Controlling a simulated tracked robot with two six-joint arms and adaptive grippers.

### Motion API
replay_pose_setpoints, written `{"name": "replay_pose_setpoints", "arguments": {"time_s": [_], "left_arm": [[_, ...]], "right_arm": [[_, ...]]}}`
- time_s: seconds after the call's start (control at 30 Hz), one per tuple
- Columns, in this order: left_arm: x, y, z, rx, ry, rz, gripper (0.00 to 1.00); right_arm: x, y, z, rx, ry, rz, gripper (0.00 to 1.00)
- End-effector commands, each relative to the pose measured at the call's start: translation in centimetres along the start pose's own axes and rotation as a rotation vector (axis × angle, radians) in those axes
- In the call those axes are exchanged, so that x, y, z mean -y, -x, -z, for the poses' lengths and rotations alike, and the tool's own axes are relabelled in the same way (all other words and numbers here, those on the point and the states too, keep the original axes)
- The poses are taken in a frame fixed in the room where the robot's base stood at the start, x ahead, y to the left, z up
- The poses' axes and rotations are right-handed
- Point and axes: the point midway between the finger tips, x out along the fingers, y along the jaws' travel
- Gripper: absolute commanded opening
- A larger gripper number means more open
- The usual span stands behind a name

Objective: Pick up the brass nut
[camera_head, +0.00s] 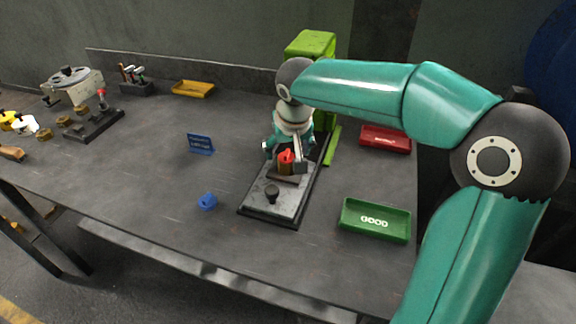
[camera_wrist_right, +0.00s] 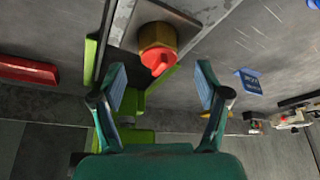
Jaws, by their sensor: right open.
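A brass-coloured hexagonal piece (camera_wrist_right: 157,33) with an orange-red part (camera_wrist_right: 158,62) on its near face shows in the wrist view, on the press plate. In the head view the orange-red part (camera_head: 286,157) shows beside my right gripper (camera_head: 283,155), and the brass is mostly hidden there. My right gripper is open, its two fingers (camera_wrist_right: 160,88) apart and nothing between their tips. The piece lies beyond the fingertips. Several small brass pieces (camera_head: 65,121) lie at the far left of the table, too small to tell their shape. My left gripper is not in view.
A green tray (camera_head: 375,235), red tray (camera_head: 385,146) and yellow tray (camera_head: 192,89) stand around. A blue sign (camera_head: 200,144) and small blue part (camera_head: 207,201) lie left.

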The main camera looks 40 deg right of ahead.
Motion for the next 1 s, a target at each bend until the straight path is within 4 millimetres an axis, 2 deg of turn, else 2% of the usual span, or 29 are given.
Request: {"name": "replay_pose_setpoints", "arguments": {"time_s": [0.4, 0.7, 1.0], "left_arm": [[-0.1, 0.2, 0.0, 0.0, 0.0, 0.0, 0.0], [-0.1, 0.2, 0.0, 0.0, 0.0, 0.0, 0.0], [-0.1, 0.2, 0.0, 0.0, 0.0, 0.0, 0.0]], "right_arm": [[-0.1, -4.8, -0.1, 0.004, 0.001, -0.001, 0.75], [-0.1, -5.2, 0.0, 0.001, 0.001, 0.001, 0.73], [-0.1, -5.2, 0.0, 0.001, 0.001, 0.001, 0.23]]}}
